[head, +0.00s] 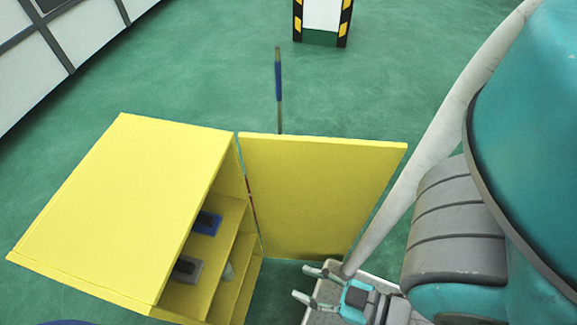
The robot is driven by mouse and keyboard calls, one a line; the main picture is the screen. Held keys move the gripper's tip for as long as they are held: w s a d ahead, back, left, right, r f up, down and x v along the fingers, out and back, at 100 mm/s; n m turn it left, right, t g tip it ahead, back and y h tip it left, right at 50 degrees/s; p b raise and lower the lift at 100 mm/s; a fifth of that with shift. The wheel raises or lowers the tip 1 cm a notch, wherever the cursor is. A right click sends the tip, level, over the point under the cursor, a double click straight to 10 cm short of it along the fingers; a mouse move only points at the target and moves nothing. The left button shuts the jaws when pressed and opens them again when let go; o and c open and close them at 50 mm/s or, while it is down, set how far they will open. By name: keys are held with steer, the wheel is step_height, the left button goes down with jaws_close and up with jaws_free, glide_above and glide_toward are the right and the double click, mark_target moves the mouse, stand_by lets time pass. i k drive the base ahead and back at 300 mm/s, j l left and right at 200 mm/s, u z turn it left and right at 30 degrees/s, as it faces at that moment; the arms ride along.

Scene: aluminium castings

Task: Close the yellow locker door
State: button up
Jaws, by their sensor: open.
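The yellow locker (117,215) stands at the left in the head view, its open front facing right. Its yellow door (318,195) stands wide open, hinged at the locker's far front edge and reaching out to the right. My gripper (302,284) is at the bottom centre, near the lower part of the door's inner face. Its two fingers are apart with nothing between them and point left toward the locker opening. I cannot tell whether it touches the door.
Shelves inside the locker hold a blue item (206,222) and a grey item (186,268). A black-and-yellow striped frame (323,38) stands at the back. Green floor beyond is mostly clear.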

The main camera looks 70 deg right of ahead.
mark_target(313, 197)
steer(key=u, duration=1.4)
steer(key=k+l+u, duration=0.2)
steer(key=k+u, duration=0.2)
steer(key=k+l+u, duration=0.1)
steer(key=k+u, duration=0.65)
steer(key=k+j+u, duration=0.2)
steer(key=u, duration=0.2)
steer(key=k+l+u, duration=0.15)
steer(key=k, duration=0.8)
steer(key=k+l+u, duration=0.2)
steer(key=k, duration=0.75)
steer(key=k+z, duration=0.2)
steer(key=z, duration=0.3)
steer(key=k+z, duration=0.2)
steer(key=z, duration=0.25)
steer(key=k+l+z, duration=0.1)
steer(key=z, duration=0.4)
steer(key=k, duration=0.05)
